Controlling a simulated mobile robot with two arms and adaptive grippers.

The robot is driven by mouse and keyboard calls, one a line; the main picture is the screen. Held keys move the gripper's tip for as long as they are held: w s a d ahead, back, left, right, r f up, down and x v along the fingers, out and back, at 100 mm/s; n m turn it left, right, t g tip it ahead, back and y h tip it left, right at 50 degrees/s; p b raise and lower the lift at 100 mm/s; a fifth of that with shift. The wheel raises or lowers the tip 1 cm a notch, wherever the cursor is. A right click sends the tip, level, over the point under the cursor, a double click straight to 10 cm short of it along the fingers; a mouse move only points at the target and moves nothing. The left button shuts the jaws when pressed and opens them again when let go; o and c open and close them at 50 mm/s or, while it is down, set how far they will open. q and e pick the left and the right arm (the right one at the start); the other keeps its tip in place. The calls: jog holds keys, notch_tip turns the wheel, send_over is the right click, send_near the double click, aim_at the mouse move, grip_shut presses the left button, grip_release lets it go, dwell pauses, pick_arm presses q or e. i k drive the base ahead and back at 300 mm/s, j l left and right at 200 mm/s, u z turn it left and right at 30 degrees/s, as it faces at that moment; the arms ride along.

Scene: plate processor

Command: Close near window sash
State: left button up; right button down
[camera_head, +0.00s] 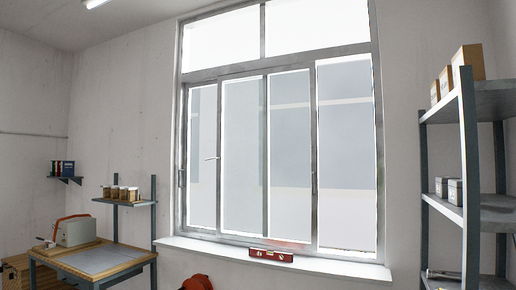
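The large metal-framed window (249,71) fills the middle of the wall, with fixed upper panes above a lower row of sliding sashes. A sash (290,150) with a dark upright handle (313,182) on its right stile stands near the middle. Another sash (202,150) is at the left, with an upright handle (181,178) at its left edge. The sashes overlap around the middle-left. The right bay (346,150) looks clearer, as if no sash covers it. Which sash is the near one I cannot tell for sure. Neither of my grippers is in view.
A red spirit level (271,255) lies on the white sill (335,267). A workbench (125,258) with a machine (76,230) stands at left. A metal shelf with boxes (449,189) stands at right. A red-orange object (197,282) shows below the sill.

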aim_at(311, 66)
jog(key=i+j, duration=0.25)
jog(key=i, duration=0.25)
jog(key=i+j+u, duration=0.1)
jog(key=i+j, duration=0.15)
jog(key=i, duration=0.25)
jog(key=i+j+u, duration=0.1)
jog(key=i+j, duration=0.15)
jog(key=i, duration=0.25)
jog(key=i+j, duration=0.15)
jog(key=i, duration=0.35)
jog(key=i+j+u, duration=0.1)
jog(key=i, duration=0.4)
jog(key=j, duration=0.1)
